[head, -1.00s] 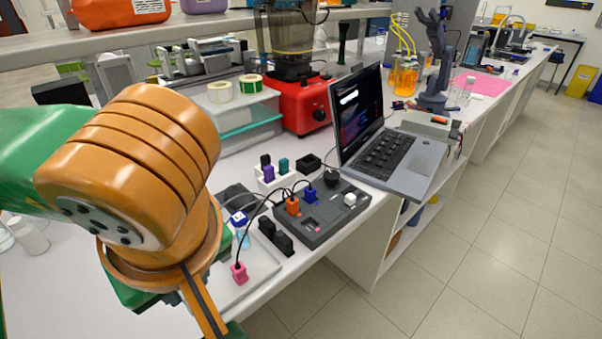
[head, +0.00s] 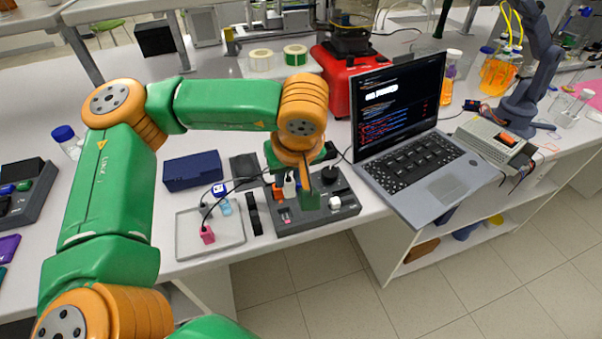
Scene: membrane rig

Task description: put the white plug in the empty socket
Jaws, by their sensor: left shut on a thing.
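The white plug (head: 290,187) shows as a small upright white piece at the left side of my left gripper (head: 299,187). The gripper points down over the dark socket panel (head: 320,216) and is shut on the plug. An orange plug (head: 277,191) sits in the panel just left of it. A socket with a pink mark (head: 285,216) shows at the panel's front left, below the white plug. My fingers hide part of the panel, including the blue plug. I cannot tell whether the white plug touches the panel. My right gripper is out of view.
A black knob (head: 331,174) and a white block (head: 334,203) are on the panel's right. A tray (head: 185,246) with a pink plug (head: 207,234) lies left, black pieces (head: 253,214) between. An open laptop (head: 430,180) stands close on the right. Thin cables cross the tray.

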